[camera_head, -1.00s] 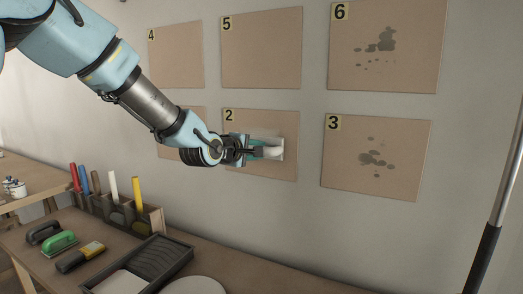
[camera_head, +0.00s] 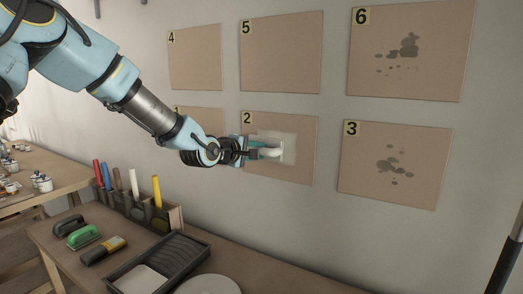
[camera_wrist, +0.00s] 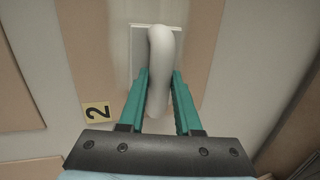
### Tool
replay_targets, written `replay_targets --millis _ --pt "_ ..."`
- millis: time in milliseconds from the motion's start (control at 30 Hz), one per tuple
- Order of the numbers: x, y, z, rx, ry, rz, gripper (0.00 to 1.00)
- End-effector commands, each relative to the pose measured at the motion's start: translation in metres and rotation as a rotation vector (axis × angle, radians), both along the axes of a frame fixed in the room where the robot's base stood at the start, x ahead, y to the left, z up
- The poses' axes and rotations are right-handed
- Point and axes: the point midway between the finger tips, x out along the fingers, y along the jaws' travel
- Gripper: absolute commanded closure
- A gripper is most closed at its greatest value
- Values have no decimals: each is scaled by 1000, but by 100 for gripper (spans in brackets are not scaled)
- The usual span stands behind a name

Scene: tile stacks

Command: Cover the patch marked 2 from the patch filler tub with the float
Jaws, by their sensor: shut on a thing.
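The panel with the yellow label 2 (camera_head: 279,176) hangs in the lower row on the wall. A pale cream filler smear (camera_head: 285,137) shows on it around the float, mostly above and to the right. My gripper (camera_head: 262,154) is shut on the float's pale handle (camera_wrist: 160,65); the handle stands between the teal fingers in the wrist view. The float's plate (camera_wrist: 140,47) lies flat at the panel and seems to touch it. The float and my gripper hide part of the panel. I cannot pick out the filler tub.
Panels 3 (camera_head: 397,195) and 6 (camera_head: 440,85) carry dark stains; panels 4 (camera_head: 195,65) and 5 (camera_head: 280,60) look plain. On the bench below stand a tool rack (camera_head: 140,210), brushes and a black tray (camera_head: 200,247). Small pots (camera_head: 42,182) stand on a table at left.

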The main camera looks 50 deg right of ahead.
Motion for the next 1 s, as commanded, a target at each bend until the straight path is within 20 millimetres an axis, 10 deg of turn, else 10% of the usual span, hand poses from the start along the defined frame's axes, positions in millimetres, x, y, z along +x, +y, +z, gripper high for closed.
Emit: replay_targets --millis 467,1000 --pt "30 5 3 -3 -1 1 100" --pt "3 1 8 -3 -1 -1 100"
